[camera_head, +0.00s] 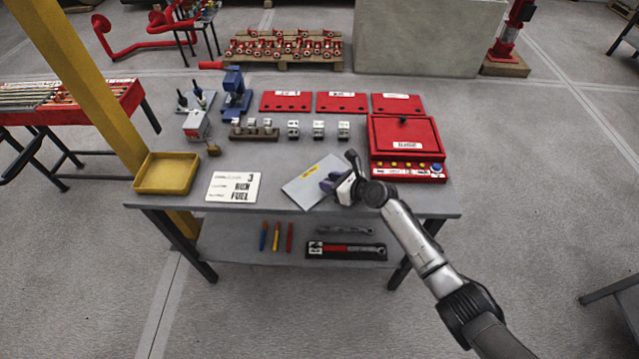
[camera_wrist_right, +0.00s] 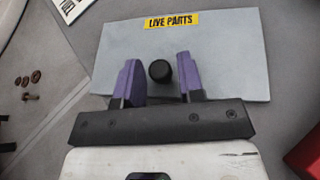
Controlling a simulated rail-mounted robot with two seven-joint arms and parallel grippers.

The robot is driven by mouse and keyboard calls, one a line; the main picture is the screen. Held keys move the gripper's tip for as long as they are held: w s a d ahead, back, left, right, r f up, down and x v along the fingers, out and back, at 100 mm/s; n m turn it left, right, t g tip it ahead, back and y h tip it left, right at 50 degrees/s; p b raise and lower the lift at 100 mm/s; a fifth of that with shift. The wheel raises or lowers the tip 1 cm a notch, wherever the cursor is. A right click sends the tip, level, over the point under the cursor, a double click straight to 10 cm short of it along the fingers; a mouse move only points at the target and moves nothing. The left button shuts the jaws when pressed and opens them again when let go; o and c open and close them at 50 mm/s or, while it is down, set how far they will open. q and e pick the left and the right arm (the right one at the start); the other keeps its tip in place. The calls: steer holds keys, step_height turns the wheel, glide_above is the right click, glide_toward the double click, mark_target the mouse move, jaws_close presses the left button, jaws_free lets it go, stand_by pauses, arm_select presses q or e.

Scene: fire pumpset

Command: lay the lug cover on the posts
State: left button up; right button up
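The lug cover (camera_head: 304,186) is a pale grey flat plate with a yellow label. It appears to lie on the bench near the front edge. In the right wrist view the cover (camera_wrist_right: 225,50) shows "LIVE PARTS" on its label and a round black knob (camera_wrist_right: 159,71). My right gripper (camera_head: 333,180) is over the cover's right part. In the wrist view its purple fingers (camera_wrist_right: 160,80) stand open on either side of the knob, with gaps showing. I cannot tell for certain which parts are the posts. My left gripper is not in view.
A red box (camera_head: 404,136) stands right of the cover. A white sign card (camera_head: 233,187) and a yellow tray (camera_head: 167,174) lie to the left. White blocks (camera_head: 318,129), red plates (camera_head: 342,101) and a blue tool (camera_head: 235,92) stand behind. Bare bench lies between card and blocks.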

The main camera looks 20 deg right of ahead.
steer(key=shift+w, duration=0.1)
steer(key=shift+c, duration=0.5)
jaws_close()
